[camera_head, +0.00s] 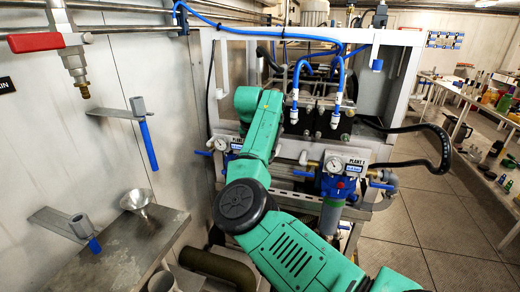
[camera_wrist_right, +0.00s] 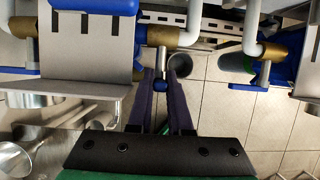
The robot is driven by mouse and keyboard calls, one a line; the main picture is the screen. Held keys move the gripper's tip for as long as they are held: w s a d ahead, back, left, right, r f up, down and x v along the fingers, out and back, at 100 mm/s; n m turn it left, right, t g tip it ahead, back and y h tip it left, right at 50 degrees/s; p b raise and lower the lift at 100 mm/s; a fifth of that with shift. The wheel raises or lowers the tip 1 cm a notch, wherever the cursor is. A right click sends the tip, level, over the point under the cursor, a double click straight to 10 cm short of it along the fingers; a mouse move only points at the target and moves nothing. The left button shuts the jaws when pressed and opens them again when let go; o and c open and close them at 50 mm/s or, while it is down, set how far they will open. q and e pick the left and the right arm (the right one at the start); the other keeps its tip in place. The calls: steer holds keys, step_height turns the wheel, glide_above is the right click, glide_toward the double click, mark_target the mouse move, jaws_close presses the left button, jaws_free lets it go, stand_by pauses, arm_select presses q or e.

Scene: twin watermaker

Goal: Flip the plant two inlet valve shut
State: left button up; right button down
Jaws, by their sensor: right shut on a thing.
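In the right wrist view, a brass valve (camera_wrist_right: 160,37) sits on a white pipe, and its short metal lever with a blue tip (camera_wrist_right: 160,85) reaches between my right gripper's fingers (camera_wrist_right: 161,84). The right gripper is shut on this blue-tipped lever. In the head view my green right arm reaches to the left unit, and its hand is hidden behind the arm. A gauge (camera_head: 221,144) and a blue lever (camera_head: 203,153) show at that unit, whose label is mostly covered. My left gripper is in neither view.
The unit labelled Plant 1 (camera_head: 356,164), with its own gauge and blue levers, stands to the right. A black hose (camera_head: 440,150) loops out beside it. A metal bench with a funnel (camera_head: 137,200) is at the left. The tiled floor (camera_head: 430,220) at right is clear.

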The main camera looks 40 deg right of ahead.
stand_by(0.4)
steer(key=c, duration=0.8)
jaws_free()
steer(key=shift+r, duration=0.1)
steer(key=shift+c, duration=0.2)
